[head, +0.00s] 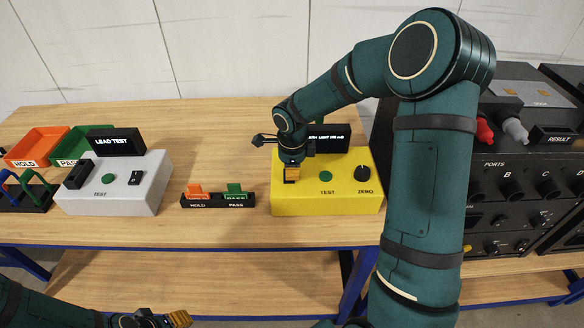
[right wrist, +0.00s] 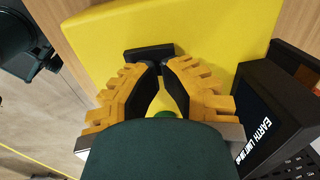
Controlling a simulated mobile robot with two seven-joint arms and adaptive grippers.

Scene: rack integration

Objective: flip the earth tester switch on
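The yellow earth tester (head: 350,193) stands on the bench, with a green TEST button (head: 326,176), a black ZERO knob (head: 362,173) and a black display (head: 328,138) behind. My right gripper (head: 291,178) is over its left part. In the right wrist view, its yellow fingers (right wrist: 157,68) are drawn together, tips almost touching, at the edge of a black switch block (right wrist: 149,54). Nothing shows between them. The switch position and any contact are unclear. In the head view the gripper hides the switch. My left gripper (head: 178,319) is at the bottom edge, partly cut off.
A grey lead tester (head: 128,192) stands left on the bench. A black HOLD/PASS holder (head: 218,201) sits between the testers. Orange (head: 38,146) and green (head: 84,143) trays are far left. Black equipment (head: 520,165) stands right. Bench space in front of the trays is partly free.

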